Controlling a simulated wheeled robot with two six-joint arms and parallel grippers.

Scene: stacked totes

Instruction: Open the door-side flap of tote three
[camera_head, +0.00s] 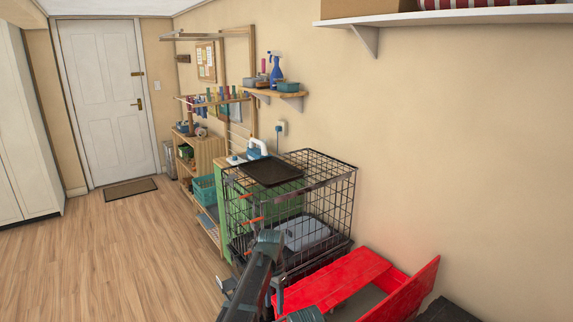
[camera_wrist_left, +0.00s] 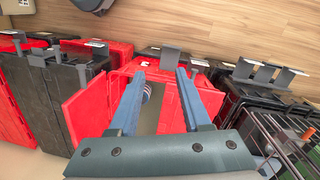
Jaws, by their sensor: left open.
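A red tote (camera_head: 331,280) stands at the bottom of the head view, beside the wire crate. I cannot read a number on it. Its flap on the side away from the door (camera_head: 409,291) stands raised, and a grey opening shows beside it. The door-side red flap (camera_wrist_left: 203,96) looks lying closed in the left wrist view. My left gripper (camera_wrist_left: 160,72) is open and empty, its two blue fingers spread above the tote opening. A small striped item (camera_wrist_left: 147,91) shows inside. In the head view my left arm partly hides the near side. My right gripper does not show.
The wire crate (camera_head: 335,205) with a black tray (camera_head: 270,172) on top stands close on the door side. Black totes (camera_wrist_left: 52,95) with grey brackets flank the red tote. A wall shelf (camera_head: 440,16) hangs above. Wooden floor (camera_head: 110,250) is clear at left.

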